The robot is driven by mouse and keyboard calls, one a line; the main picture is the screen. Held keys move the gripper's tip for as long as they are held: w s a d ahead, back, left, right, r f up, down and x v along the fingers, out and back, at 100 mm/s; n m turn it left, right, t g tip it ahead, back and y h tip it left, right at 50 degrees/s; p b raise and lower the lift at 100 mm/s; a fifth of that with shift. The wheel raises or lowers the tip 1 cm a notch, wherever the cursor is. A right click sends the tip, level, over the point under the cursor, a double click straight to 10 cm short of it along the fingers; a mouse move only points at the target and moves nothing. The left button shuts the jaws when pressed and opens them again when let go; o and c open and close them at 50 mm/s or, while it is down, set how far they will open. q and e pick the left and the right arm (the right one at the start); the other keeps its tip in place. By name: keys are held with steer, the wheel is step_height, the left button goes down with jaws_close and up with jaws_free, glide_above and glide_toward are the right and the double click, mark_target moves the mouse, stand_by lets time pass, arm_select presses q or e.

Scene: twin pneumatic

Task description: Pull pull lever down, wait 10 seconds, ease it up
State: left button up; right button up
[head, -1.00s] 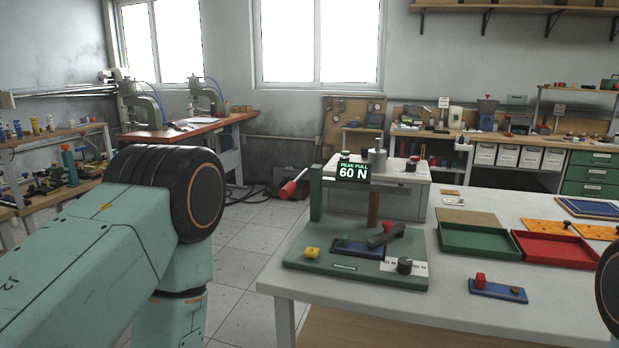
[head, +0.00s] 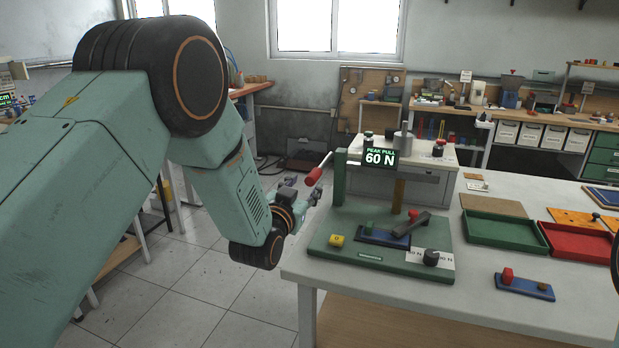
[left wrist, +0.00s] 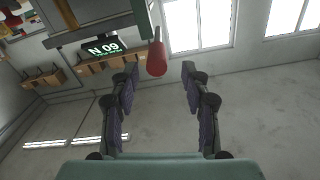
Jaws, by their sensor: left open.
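The pull lever has a red grip (head: 314,176) on a thin pale rod, sticking out to the left of the green test stand and sloping down. My left gripper (head: 303,190) is open, just below the red grip. In the left wrist view, turned upside down, the red grip (left wrist: 156,58) shows ahead, between the lines of the two open fingers (left wrist: 160,74). It looks free of both; the exact gap is unclear. The display (head: 379,157) on the stand reads PEAK PULL 60 N. My right gripper is not in view.
The stand's green base (head: 330,243) sits at the left end of the pale table (head: 470,310). Green and red trays (head: 580,243) lie to the right. Open floor lies left of the table.

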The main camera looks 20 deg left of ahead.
mark_target(314, 174)
arm_select(q)
steer(key=w, duration=0.1)
steer(key=w+d, duration=0.1)
steer(key=w, duration=0.1)
steer(key=shift+w+r, duration=0.1)
steer(key=shift+r, duration=0.05)
steer(key=shift+w+a, duration=0.15)
steer(key=shift+w, duration=0.35)
steer(key=shift+w+a, duration=0.15)
steer(key=shift+w, duration=0.35)
steer(key=shift+s+d, duration=0.1)
steer(key=shift+d, duration=0.15)
steer(key=shift+c, duration=0.2)
steer(key=shift+a, duration=0.25)
steer(key=c, duration=0.5)
steer(key=shift+d, duration=0.1)
jaws_close()
